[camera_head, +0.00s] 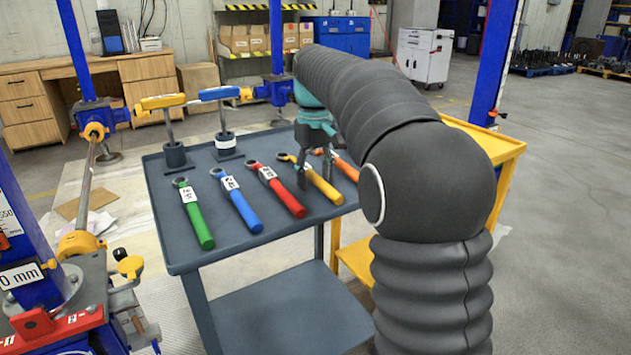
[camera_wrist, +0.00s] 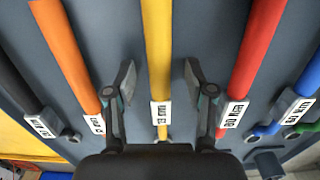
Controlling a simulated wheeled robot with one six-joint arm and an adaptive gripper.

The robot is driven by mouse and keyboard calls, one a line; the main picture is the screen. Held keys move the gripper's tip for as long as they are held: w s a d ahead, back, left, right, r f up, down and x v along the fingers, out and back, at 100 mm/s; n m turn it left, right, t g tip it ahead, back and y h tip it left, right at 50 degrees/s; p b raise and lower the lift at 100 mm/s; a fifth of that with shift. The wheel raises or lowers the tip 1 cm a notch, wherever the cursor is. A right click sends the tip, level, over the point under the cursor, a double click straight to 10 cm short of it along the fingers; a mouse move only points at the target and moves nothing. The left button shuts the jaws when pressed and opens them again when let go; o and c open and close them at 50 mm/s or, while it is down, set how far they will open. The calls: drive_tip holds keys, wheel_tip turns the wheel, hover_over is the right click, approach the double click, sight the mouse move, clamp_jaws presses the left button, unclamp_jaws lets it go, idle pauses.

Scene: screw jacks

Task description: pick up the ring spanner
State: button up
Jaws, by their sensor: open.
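A yellow-handled tool (camera_head: 324,189) lies on the dark grey table among several similar tools with coloured handles and white labels. Its far head is partly hidden by my gripper in the head view. In the wrist view its yellow handle (camera_wrist: 157,45) runs between my gripper's fingers, with the label just below. My gripper (camera_head: 316,178) is open above this tool, pointing down. In the wrist view the two fingers (camera_wrist: 159,78) stand apart on either side of the handle, with nothing held. I cannot tell the gap between fingertips and table.
Red (camera_head: 281,191), blue (camera_head: 241,205) and green (camera_head: 194,212) tools lie to the left; an orange one (camera_head: 346,168) lies close on the right. A black handle (camera_wrist: 18,90) shows in the wrist view. Two upright T-handled pieces (camera_head: 175,152) (camera_head: 225,143) stand at the table's back.

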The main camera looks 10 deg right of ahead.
clamp_jaws()
drive_tip(key=shift+r, duration=0.1)
drive_tip(key=shift+r, duration=0.5)
drive_tip(key=r, duration=0.2)
drive_tip(key=d+r+p, duration=0.1)
drive_tip(key=r, duration=0.1)
drive_tip(key=shift+s, duration=0.2)
drive_tip(key=s+d+r+p, duration=0.1)
drive_tip(key=s+d+r, duration=0.4)
drive_tip(key=d, duration=0.4)
drive_tip(key=shift+d+r, duration=0.15)
drive_tip(key=shift+r, duration=0.3)
drive_tip(key=shift+s, duration=0.15)
